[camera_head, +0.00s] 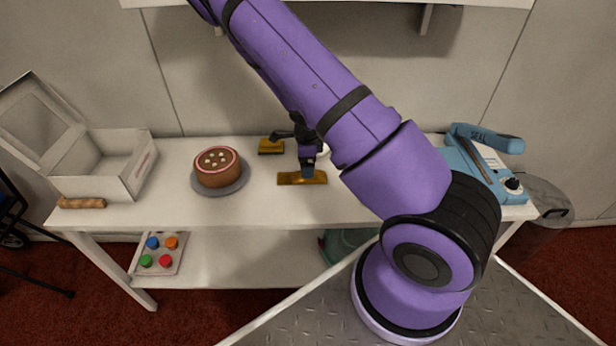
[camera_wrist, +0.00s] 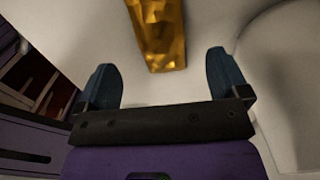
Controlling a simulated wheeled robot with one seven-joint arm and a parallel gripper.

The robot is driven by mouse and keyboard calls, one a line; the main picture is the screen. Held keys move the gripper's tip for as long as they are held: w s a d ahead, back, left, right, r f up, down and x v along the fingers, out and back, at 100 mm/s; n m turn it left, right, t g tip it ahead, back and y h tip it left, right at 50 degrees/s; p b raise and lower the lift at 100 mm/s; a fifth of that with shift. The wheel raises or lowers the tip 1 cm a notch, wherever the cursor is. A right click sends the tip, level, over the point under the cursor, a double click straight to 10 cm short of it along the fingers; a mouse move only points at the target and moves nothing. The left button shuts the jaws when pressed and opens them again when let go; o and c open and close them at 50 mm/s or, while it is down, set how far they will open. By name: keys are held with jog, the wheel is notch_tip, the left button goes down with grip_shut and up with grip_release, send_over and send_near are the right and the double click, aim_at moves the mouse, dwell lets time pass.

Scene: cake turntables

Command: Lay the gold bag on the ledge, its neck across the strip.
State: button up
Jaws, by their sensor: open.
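The gold bag (camera_head: 289,179) lies flat on the white table below my gripper (camera_head: 307,172). In the wrist view the crinkled gold bag (camera_wrist: 160,35) is centred between the lines of my fingers but mostly ahead of their tips. My gripper (camera_wrist: 165,78) is open, with a blue finger on each side and nothing between them. The blue sealer (camera_head: 470,168) stands at the right end of the table, its lettered arm (camera_head: 487,138) raised. I cannot make out its ledge and strip clearly at this size.
A chocolate cake (camera_head: 217,167) sits on a grey turntable (camera_head: 237,184) to the left. An open white box (camera_head: 105,165) and a rolling pin-like piece (camera_head: 82,203) are farther left. A yellow block (camera_head: 270,146) lies behind the bag. A white round thing (camera_wrist: 290,70) stands close beside my gripper.

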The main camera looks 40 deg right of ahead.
jog(key=shift+d+f, duration=0.15)
jog(key=shift+f, duration=2.4)
jog(key=c, duration=1.1)
jog(key=shift+r, duration=0.1)
jog(key=shift+r, duration=1.05)
jog(key=shift+s+r, duration=0.35)
jog(key=shift+r, duration=0.4)
jog(key=r, duration=0.1)
send_over(322, 216)
jog(key=shift+r, duration=0.15)
